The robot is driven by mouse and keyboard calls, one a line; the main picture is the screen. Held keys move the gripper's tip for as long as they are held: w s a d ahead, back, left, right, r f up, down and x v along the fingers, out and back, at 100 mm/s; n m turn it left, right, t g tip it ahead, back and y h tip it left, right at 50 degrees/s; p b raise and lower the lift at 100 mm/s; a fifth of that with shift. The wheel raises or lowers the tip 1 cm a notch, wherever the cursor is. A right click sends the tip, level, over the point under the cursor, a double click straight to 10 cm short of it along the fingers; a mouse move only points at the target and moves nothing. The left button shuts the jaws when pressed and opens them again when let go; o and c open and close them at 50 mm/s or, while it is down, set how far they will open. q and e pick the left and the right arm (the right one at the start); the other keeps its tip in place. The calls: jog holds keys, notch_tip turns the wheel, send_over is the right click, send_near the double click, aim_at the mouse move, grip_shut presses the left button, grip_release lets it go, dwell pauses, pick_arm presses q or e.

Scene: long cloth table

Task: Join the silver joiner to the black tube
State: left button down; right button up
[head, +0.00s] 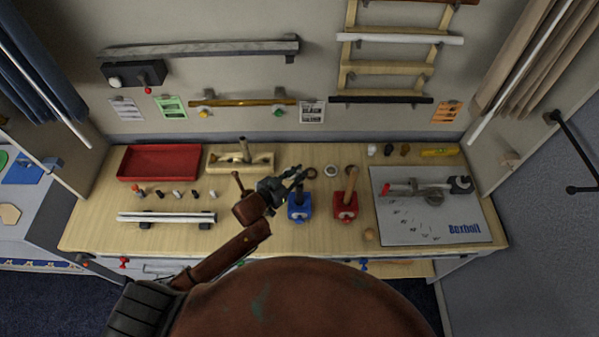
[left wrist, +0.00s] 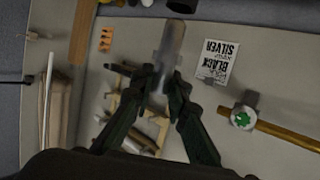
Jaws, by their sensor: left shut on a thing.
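My left gripper (head: 300,173) is over the table's middle, just behind the blue stand. In the left wrist view, my left gripper (left wrist: 165,90) is shut on a silver cylindrical piece, the silver joiner (left wrist: 172,45), which points away from the fingers. In the head view the joiner is too small to make out. The black tube (head: 381,99) lies level on the back wall, below the wooden rack, to the right of and beyond the gripper. The joiner is apart from it. A card reading silver and black (left wrist: 215,62) shows on the wall. My right gripper is not in view.
A blue stand (head: 299,212) and a red stand (head: 346,210) are close to the gripper. A red tray (head: 160,162) and several small joiners are at left; a grey board (head: 400,222) with a tool is at right. A gold tube (head: 245,102) hangs on the wall.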

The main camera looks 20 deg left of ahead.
pick_arm(q)
jog(key=shift+f+b, duration=0.45)
jog(key=shift+f, duration=0.3)
jog(key=shift+f+b, duration=0.9)
jog(key=shift+f, duration=0.7)
jog(key=c, duration=1.8)
grip_release()
jog(key=v, duration=1.2)
